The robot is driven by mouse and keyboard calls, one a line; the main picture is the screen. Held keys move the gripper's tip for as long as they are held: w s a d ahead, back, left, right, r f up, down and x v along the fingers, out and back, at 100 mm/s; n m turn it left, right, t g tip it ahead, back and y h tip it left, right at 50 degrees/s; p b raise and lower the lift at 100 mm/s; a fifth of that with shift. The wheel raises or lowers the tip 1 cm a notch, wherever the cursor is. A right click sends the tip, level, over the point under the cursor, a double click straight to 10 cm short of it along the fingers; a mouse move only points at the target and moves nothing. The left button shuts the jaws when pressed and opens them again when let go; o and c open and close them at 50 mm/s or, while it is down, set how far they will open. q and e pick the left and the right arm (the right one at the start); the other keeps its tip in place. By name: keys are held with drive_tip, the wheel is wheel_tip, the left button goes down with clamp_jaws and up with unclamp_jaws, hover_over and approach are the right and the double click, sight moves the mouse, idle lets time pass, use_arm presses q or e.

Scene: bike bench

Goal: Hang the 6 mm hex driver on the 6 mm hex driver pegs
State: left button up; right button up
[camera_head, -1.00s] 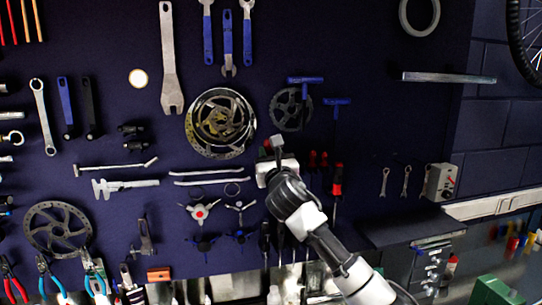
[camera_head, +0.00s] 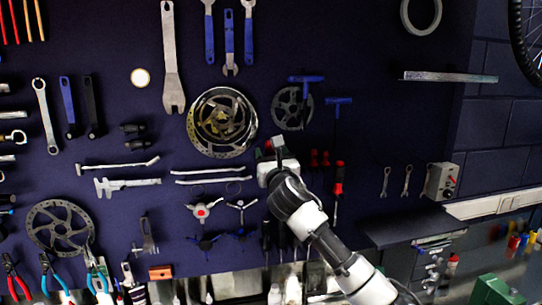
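Two blue T-handled hex drivers hang on the dark wall panel, one (camera_head: 306,79) in front of the upper right of a dark chainring and one (camera_head: 338,101) to its right and a little lower. I cannot read their sizes. The pegs behind their handles are too small to make out. My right gripper (camera_head: 277,148) is up at the panel, below and left of both drivers and apart from them. The arm's wrist hides most of its fingers and whatever may be between them. My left gripper is not in view.
A brake rotor (camera_head: 222,122) and the chainring (camera_head: 292,108) hang close above my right gripper. Red-handled screwdrivers (camera_head: 339,178) hang to its right. A steel bar (camera_head: 450,77) sticks out at the upper right. The panel right of the drivers is mostly bare.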

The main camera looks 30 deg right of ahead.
drive_tip(key=b+v, duration=0.4)
drive_tip(key=v, duration=0.6)
drive_tip(key=shift+s+b, duration=0.3)
drive_tip(key=shift+s, duration=0.05)
